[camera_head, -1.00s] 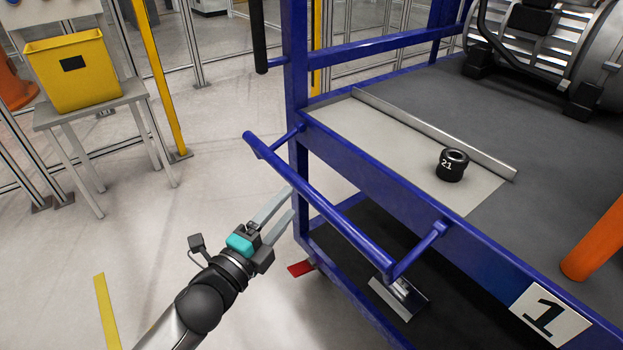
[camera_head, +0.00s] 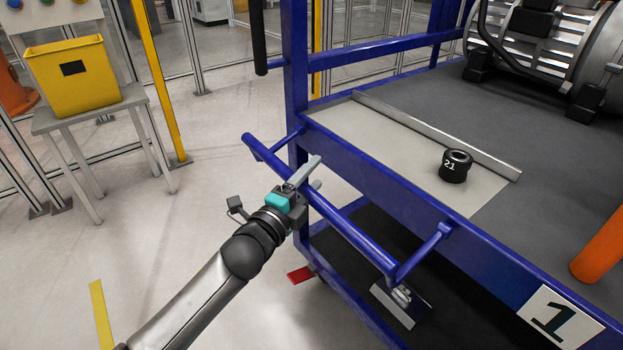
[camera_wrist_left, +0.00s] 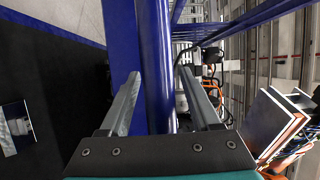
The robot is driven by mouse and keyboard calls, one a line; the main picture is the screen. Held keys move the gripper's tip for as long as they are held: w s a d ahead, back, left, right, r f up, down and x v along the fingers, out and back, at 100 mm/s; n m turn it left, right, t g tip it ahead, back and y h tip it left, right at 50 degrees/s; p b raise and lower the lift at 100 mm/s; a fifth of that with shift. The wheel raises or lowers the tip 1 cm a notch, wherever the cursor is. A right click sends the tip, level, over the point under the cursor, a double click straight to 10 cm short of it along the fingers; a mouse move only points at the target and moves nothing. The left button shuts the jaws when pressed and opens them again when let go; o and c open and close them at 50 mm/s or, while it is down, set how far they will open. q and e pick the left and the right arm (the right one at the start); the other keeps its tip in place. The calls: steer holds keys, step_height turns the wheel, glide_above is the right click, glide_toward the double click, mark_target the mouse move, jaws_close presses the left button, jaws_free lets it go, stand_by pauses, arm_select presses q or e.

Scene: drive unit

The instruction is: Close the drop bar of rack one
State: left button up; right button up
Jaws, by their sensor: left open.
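Rack one is the blue cart frame (camera_head: 470,240) with a white "1" plate (camera_head: 560,318) at the lower right. Its drop bar (camera_head: 350,232) is a blue tube on two short arms, standing out from the rack's near side below the deck edge. My left gripper (camera_head: 316,173) is at the bar's upper left half, fingers pointing toward the rack. In the left wrist view the open fingers (camera_wrist_left: 159,74) lie on either side of the blue bar (camera_wrist_left: 156,50), with no clear grip on it. My right gripper is not in view.
A black part marked 21 (camera_head: 456,166) stands on the rack's light deck strip. A grey motor (camera_head: 560,50) and an orange cylinder (camera_head: 603,250) are farther right. A yellow bin (camera_head: 72,75) sits on a grey table at the left.

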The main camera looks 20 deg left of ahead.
arm_select(q)
jaws_close()
stand_by(0.5)
stand_by(0.9)
